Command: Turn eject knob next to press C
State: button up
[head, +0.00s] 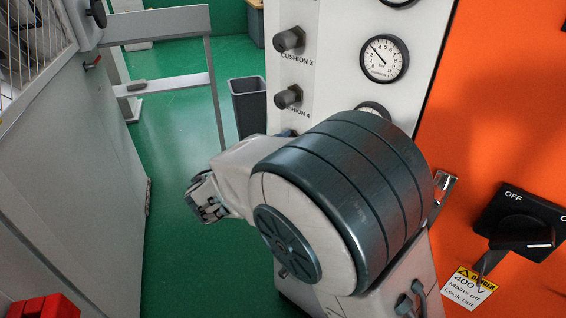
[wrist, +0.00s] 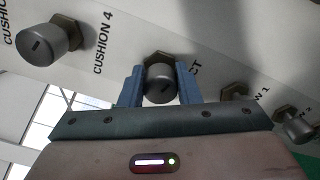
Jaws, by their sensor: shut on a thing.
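The eject knob (wrist: 159,80) is a grey round knob on a brass hex base, set in the white panel. It shows at the middle of the wrist view, with the letters "CT" of its label beside it. The slot on its face is slightly tilted. My gripper (wrist: 160,88) has its two blue fingers on either side of this knob and is shut on it. In the head view my arm hides the knob and the fingertips. I cannot see press C or its label.
The cushion 4 knob (wrist: 48,42) is left of my gripper, and two smaller-looking knobs are right of it (wrist: 236,92). The head view shows the cushion 3 knob (head: 289,40), gauges (head: 384,59), a bin (head: 248,106) and a mains switch (head: 520,222) on an orange panel.

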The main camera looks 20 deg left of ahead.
jog(key=m+b, duration=0.1)
jog(key=b, duration=0.1)
jog(key=m+b, duration=0.2)
jog(key=b, duration=0.1)
jog(key=shift+f+m, duration=0.3)
jog(key=shift+f, duration=0.1)
jog(key=m+b, duration=0.2)
jog(key=b, duration=0.2)
jog(key=shift+r, duration=0.2)
jog(key=shift+r+m, duration=0.1)
jog(key=shift+m, duration=0.2)
jog(key=o, duration=1)
jog(key=p+v, duration=0.1)
jog(key=v, duration=1.3)
jog(key=shift+a, duration=0.1)
jog(key=shift+w+r, duration=0.1)
jog(key=shift+r, duration=0.05)
dwell(0.6)
